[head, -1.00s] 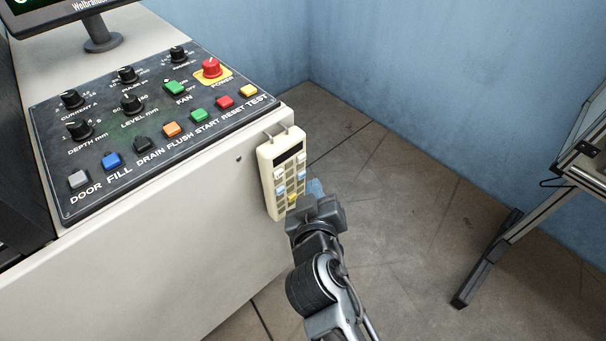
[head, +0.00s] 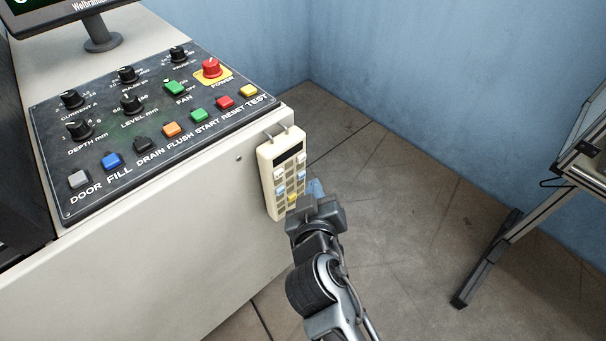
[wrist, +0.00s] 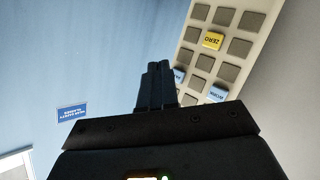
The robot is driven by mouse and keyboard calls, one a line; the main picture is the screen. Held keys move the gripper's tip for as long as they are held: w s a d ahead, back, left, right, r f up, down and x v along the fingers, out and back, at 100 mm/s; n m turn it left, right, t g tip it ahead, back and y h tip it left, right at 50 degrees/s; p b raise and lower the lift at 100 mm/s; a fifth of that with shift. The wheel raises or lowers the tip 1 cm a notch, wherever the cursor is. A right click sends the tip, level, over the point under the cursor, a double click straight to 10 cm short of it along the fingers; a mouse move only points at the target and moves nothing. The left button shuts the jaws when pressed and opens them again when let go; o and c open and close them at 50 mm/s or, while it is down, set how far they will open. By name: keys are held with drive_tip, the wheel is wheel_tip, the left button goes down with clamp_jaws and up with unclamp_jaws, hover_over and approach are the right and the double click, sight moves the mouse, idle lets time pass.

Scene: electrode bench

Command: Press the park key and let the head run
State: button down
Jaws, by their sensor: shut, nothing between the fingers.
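A cream hand pendant (head: 268,168) with a dark display and rows of grey, white, blue and yellow keys hangs on the right end of the machine cabinet. In the wrist view its keypad (wrist: 219,62) appears upside down at upper right, with a yellow ZERO key (wrist: 213,40) and blue keys (wrist: 217,94) near my gripper. I cannot surely read which key is park. My gripper (head: 315,190) is shut and empty, close to the right side of the pendant's lower keys. Its fingers (wrist: 155,70) show left of the keypad in the wrist view; contact cannot be told.
The cabinet's sloped panel (head: 150,150) carries knobs, coloured buttons and a red power knob (head: 211,68). A monitor (head: 75,12) stands behind it. A metal-framed stand (head: 500,245) is at right. The floor between is clear. A blue sign (wrist: 72,112) shows on the wall.

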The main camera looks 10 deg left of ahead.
drive_tip(key=shift+w+a, duration=0.1)
drive_tip(key=shift+w+a+b, duration=0.15)
drive_tip(key=shift+a+b, duration=0.1)
drive_tip(key=shift+b, duration=0.1)
